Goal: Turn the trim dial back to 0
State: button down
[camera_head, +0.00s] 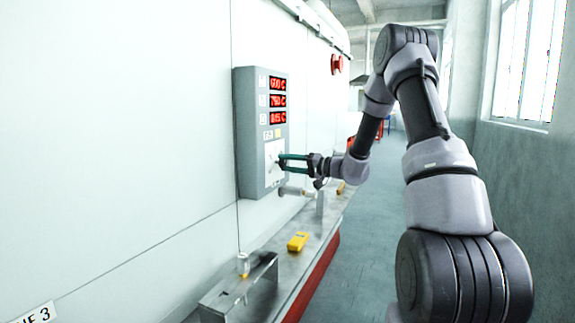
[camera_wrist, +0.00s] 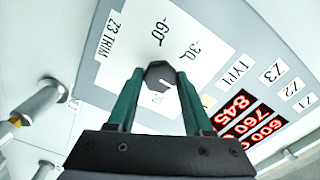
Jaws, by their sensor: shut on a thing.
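The trim dial (camera_wrist: 160,75) is a small dark faceted knob on a white plate (camera_wrist: 152,37) marked "Z3 TRIM", with -60 and -30 printed around it. My gripper (camera_wrist: 160,77) has its two green fingers on either side of the dial, shut on it. The fingers and palm cover part of the scale, and I cannot read the pointer's setting with confidence. In the head view my gripper (camera_head: 281,160) reaches in from the right to the lower part of the grey control panel (camera_head: 249,150); the dial is mostly hidden there by the fingers.
Red readouts (camera_head: 278,101) sit above the dial plate; in the wrist view they read 600, 760 and 845. A grey cylindrical fitting (camera_head: 293,191) sticks out below my gripper. A yellow device (camera_head: 298,241) lies on the metal ledge (camera_head: 314,246). The floor at right is clear.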

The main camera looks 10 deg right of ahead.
jog(key=shift+f, duration=0.1)
jog(key=shift+c, duration=1.5)
grip_release()
jog(key=shift+s+d, duration=0.1)
jog(key=shift+d, duration=0.05)
jog(key=v, duration=1)
jog(key=shift+s+d, duration=0.2)
